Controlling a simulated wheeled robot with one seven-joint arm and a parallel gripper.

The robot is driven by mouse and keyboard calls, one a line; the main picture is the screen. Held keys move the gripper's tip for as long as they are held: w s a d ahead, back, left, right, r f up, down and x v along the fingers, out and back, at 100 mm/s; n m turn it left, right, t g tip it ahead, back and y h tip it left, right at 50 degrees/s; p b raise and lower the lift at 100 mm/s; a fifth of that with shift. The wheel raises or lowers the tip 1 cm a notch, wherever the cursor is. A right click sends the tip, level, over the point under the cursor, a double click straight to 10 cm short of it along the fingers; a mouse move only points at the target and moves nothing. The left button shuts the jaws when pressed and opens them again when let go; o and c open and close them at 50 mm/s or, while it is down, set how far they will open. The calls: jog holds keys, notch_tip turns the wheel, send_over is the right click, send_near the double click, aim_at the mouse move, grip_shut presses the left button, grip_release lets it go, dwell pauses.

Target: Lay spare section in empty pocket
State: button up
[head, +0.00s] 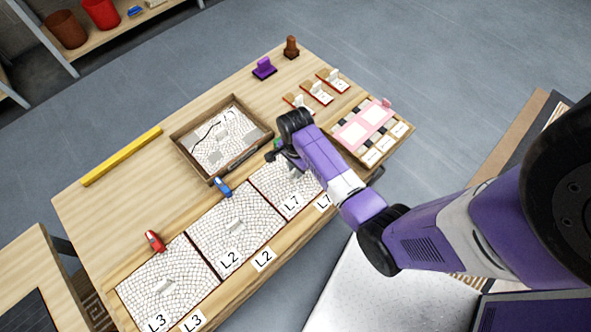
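Mosaic panels with a fan-like cobble pattern lie in a row on the wooden table: the L3 panel (140,289), the L2 panel (205,232) and the L7 panel (266,184). Each of the L3 and L2 panels has a small pale raised piece near its middle. A wooden-framed tray (184,154) behind them holds a pale mosaic with a dark line and grey patches. I cannot tell which piece is the spare section or where the empty pocket is. My gripper (277,155) is over the far side of the L7 panel; my arm hides part of it, and its finger opening is unclear.
A blue toy car (222,187) and a red toy car (154,241) stand along the panels. A yellow bar (122,156) lies at the left edge. A pink board (362,124), small red-edged stands (317,93), a purple item (264,68) and a brown figure (291,47) stand farther right.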

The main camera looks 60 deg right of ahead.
grip_shut()
jog(key=shift+w, duration=0.1)
dwell(1.1)
jog(key=shift+r, duration=0.15)
notch_tip(320, 180, up, 19)
jog(key=p, duration=0.4)
send_over(294, 181)
jog(key=d, duration=0.2)
notch_tip(294, 181, down, 11)
jog(key=shift+w+f, duration=0.1)
jog(key=shift+f, duration=0.05)
jog(key=shift+w+d+f, duration=0.15)
jog(key=shift+w+d, duration=0.05)
jog(key=shift+w, duration=0.1)
jog(key=shift+p, duration=0.55)
